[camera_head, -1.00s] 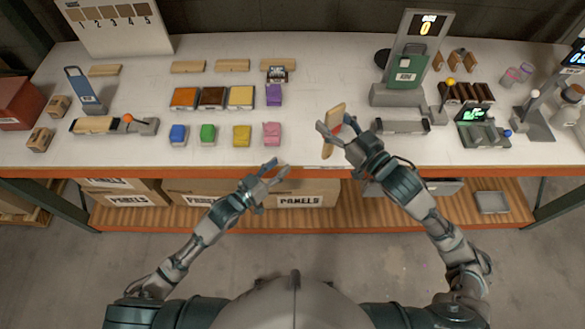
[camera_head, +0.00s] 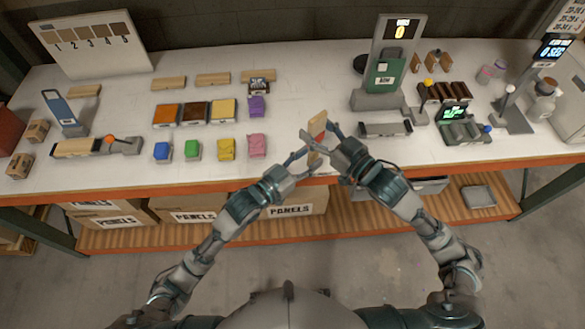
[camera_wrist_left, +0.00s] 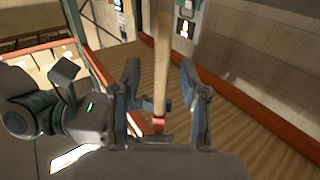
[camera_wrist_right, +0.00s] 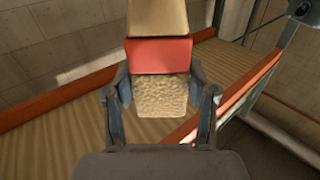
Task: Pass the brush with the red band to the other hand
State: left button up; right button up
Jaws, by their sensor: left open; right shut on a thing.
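The brush with the red band (camera_head: 317,125) is held above the front edge of the table. In the right wrist view its pale bristles and red band (camera_wrist_right: 160,55) lie between the fingers of my right gripper (camera_wrist_right: 162,95), which is shut on it. My left gripper (camera_head: 306,160) is open beside the brush, close to my right gripper (camera_head: 322,138). In the left wrist view the wooden handle (camera_wrist_left: 161,55) runs between the spread left fingers, with the red band lower down near the palm. Whether the left fingers touch it cannot be told.
Blue, green, yellow and pink blocks (camera_head: 257,145) stand left of the grippers. A grey stand with a green panel (camera_head: 384,75) is behind and right. The orange table edge (camera_head: 230,184) runs just below the hands. Boxes marked PANELS (camera_head: 290,209) sit on the lower shelf.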

pick_arm(q)
jog(key=shift+x, duration=1.2)
jog(key=shift+a, duration=0.1)
grip_shut()
pick_arm(e)
jog(key=o, duration=1.3)
jog(key=shift+c, duration=0.2)
